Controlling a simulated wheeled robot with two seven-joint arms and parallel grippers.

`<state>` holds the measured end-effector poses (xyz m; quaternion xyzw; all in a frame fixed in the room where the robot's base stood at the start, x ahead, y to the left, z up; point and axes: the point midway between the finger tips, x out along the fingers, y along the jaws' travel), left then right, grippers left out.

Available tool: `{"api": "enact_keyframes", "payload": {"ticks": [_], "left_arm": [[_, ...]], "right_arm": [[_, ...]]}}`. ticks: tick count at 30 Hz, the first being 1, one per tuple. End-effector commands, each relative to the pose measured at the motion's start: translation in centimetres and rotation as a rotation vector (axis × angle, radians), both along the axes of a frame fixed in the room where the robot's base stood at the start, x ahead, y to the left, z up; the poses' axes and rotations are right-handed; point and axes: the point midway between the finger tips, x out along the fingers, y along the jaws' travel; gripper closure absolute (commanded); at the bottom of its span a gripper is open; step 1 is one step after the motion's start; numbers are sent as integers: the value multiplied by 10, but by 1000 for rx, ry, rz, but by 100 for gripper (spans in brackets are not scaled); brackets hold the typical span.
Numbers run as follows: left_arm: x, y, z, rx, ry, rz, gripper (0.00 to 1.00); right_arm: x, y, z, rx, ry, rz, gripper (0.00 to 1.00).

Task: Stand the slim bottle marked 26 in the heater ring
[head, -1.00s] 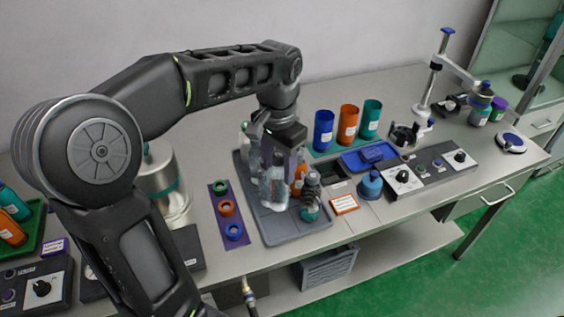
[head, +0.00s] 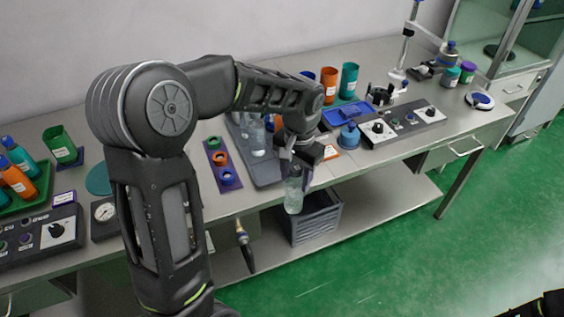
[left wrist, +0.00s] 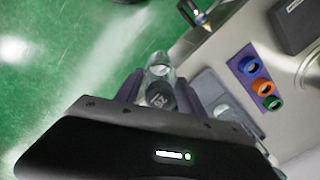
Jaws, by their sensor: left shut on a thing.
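My left gripper (head: 300,163) is shut on a slim clear bottle (head: 293,193), which hangs slightly tilted just beyond the table's front edge. In the left wrist view the bottle (left wrist: 160,70) sits between the fingers (left wrist: 150,88), and its dark cap carries a number that looks like 26 upside down. A black pronged ring (head: 380,95), which looks like the heater ring, stands near the back of the grey control panel to the right, with nothing visible in it.
Tall blue, orange and teal cups are behind. A grey tray (head: 265,172) with another clear bottle lies left, beside a purple strip of rings (head: 223,165). A grey crate (head: 312,222) sits below.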

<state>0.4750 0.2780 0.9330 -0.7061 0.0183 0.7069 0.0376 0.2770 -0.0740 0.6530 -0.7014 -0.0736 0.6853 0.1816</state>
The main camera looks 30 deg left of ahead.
Motion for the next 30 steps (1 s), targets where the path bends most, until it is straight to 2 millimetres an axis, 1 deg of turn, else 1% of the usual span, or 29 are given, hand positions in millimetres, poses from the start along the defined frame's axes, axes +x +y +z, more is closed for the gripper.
{"api": "enact_keyframes", "payload": {"ticks": [1, 3, 5, 9, 12, 15, 18, 30], "left_arm": [[3, -7, -15, 1, 6, 3, 100], [8, -18, -35, 0, 4, 14, 100], [11, -28, -55, -1, 5, 23, 100], [14, -54, -103, -11, 4, 50, 100], [13, -69, -130, -19, 3, 65, 100], [13, -77, -143, -25, 0, 76, 100], [13, -80, -147, -28, -2, 79, 100], [13, -80, -147, -28, -2, 79, 100]], "right_arm": [[0, 0, 0, 0, 0, 0, 64], [0, 0, 0, 0, 0, 0, 64], [0, 0, 0, 0, 0, 0, 64], [0, 0, 0, 0, 0, 0, 64], [0, 0, 0, 0, 0, 0, 64], [0, 0, 0, 0, 0, -1, 64], [0, 0, 0, 0, 1, -1, 64], [0, 0, 0, 0, 1, -1, 64]]}}
